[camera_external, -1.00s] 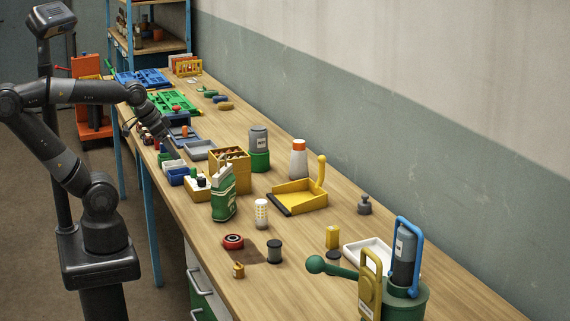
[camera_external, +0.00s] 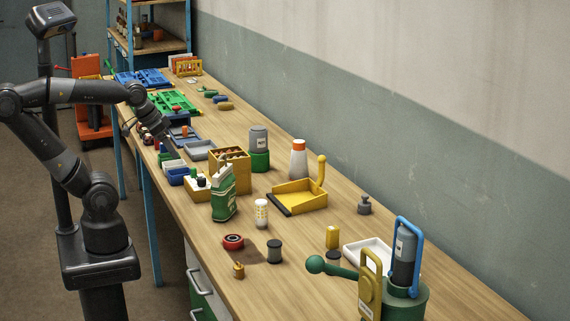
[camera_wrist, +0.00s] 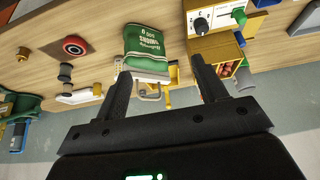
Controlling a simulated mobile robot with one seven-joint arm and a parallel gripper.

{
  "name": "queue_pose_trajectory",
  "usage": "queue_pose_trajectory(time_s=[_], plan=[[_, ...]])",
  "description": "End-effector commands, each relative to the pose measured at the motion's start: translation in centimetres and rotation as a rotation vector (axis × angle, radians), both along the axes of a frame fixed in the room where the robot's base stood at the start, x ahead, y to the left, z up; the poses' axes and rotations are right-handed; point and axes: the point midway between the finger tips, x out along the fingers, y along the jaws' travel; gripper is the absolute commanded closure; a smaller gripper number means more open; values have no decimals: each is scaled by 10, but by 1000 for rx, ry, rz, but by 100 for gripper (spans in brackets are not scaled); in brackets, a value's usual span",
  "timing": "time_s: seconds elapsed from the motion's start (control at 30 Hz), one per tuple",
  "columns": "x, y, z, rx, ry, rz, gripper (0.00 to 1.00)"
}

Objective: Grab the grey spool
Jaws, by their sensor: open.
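The grey spool (camera_external: 274,251) stands upright on the near part of the wooden bench, to the right of a red spool (camera_external: 233,241). In the wrist view the grey spool (camera_wrist: 66,74) is small, at the left, below the red spool (camera_wrist: 75,46) and outside the fingers. My gripper (camera_external: 167,146) hangs over the far left side of the bench, well away from the grey spool. In the wrist view my gripper (camera_wrist: 161,74) has its two fingers wide apart with nothing held between them.
A yellow dustpan (camera_external: 300,196) and a small brass piece (camera_external: 239,270) are nearby. A green press (camera_external: 402,296) stands at the near right. Trays and boxes crowd the area by my gripper.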

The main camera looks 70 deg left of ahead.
Motion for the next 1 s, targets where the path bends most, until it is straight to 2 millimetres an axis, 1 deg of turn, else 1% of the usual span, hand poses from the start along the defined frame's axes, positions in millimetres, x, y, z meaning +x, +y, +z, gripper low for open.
queue_pose_trajectory(time_s=[0.07, 0.13, 0.17, 0.23, 0.27, 0.47, 0.57, 0.67, 0.77, 0.87, 0.97, 1.0], plan=[[1, 0, 7, 0, -3, 0, 35], [1, 0, 20, 0, -5, 0, 35], [1, 0, 29, 0, -6, 0, 35], [1, 0, 53, 0, -8, 0, 35], [5, -3, 57, -9, 4, -2, 35], [45, -30, 76, -91, 87, 11, 35], [68, -48, 85, -127, 136, 26, 35], [92, -71, 92, -156, 188, 44, 35], [115, -98, 97, -175, 241, 65, 35], [137, -129, 98, -184, 293, 89, 35], [156, -163, 97, -182, 341, 116, 35], [163, -178, 95, -179, 359, 125, 35]])
